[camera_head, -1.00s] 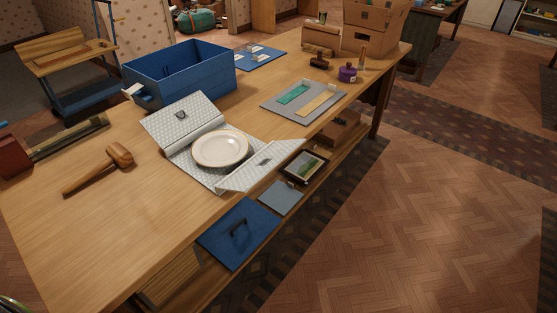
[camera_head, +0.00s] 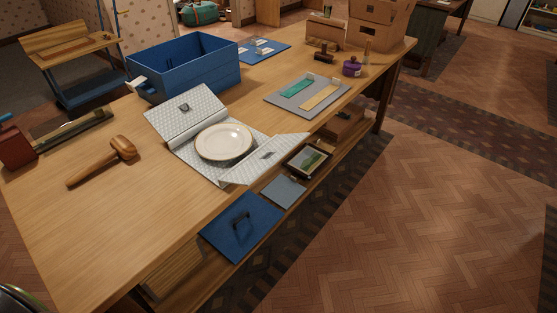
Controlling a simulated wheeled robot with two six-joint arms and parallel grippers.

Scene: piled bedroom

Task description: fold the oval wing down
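A patterned grey-white folding wrap (camera_head: 186,152) lies open on the wooden table, with a cream plate (camera_head: 223,141) on its middle. Its back-left wing (camera_head: 201,118) is spread outward and carries a small dark mark (camera_head: 183,107). Its front-right wing (camera_head: 250,165) is raised at a tilt near the table's front edge and carries a dark mark (camera_head: 266,155). The marks are too small to tell surely which is oval. Neither of my grippers is in view.
A wooden mallet (camera_head: 103,162) lies left of the wrap. A blue box (camera_head: 190,73) stands behind it. A grey tray (camera_head: 292,105) with green and yellow strips lies to the right. A blue panel (camera_head: 240,228) sits below the front edge. The table's front left is clear.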

